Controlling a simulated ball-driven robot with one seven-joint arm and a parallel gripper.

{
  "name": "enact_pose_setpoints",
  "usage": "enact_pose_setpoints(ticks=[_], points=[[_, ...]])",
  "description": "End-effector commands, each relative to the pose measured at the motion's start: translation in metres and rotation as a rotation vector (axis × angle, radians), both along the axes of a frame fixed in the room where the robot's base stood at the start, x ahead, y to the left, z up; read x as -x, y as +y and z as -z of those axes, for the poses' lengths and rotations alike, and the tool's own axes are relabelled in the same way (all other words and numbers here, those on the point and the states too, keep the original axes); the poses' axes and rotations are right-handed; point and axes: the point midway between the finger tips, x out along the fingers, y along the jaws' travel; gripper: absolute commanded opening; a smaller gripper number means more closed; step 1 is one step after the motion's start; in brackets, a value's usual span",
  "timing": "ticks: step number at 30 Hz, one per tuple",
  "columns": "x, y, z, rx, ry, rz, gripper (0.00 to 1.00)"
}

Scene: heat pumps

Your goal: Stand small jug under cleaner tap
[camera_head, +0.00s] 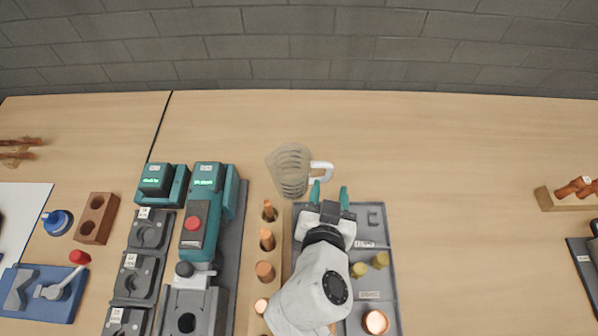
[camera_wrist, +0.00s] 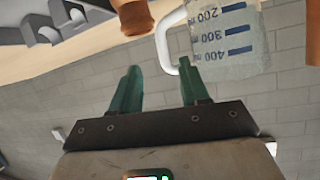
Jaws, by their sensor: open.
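The small jug (camera_head: 288,172) is clear, with a white handle on its right side, and is on the wooden table beyond the grey tray. It also shows at the top right of the wrist view (camera_wrist: 228,42), with blue volume marks and its handle towards my fingers. My gripper (camera_head: 330,192) is open and empty, its green fingers just in front of the handle and to the right of the jug body. I cannot make out a cleaner tap for certain.
Copper pieces stand in a wooden rack (camera_head: 256,208) left of my arm. A grey tray (camera_head: 375,243) lies under my gripper. Two teal devices (camera_head: 212,176) (camera_head: 158,181) stand to the left. A wooden block (camera_head: 97,217) is further left. The table right of the jug is clear.

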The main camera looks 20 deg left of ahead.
Motion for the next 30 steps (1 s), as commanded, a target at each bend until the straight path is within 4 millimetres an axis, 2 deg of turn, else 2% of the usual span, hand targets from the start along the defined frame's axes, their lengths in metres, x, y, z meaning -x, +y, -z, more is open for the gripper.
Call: enact_pose_setpoints(ticks=[12,21,23,30], points=[[-0.041,0.009,0.018,0.0,0.0,0.001,0.45],[-0.045,0.01,0.021,0.0,0.001,0.0,0.45],[-0.045,0.01,0.021,0.0,0.001,0.0,0.42],[-0.045,0.009,0.021,0.0,0.001,0.0,0.19]])
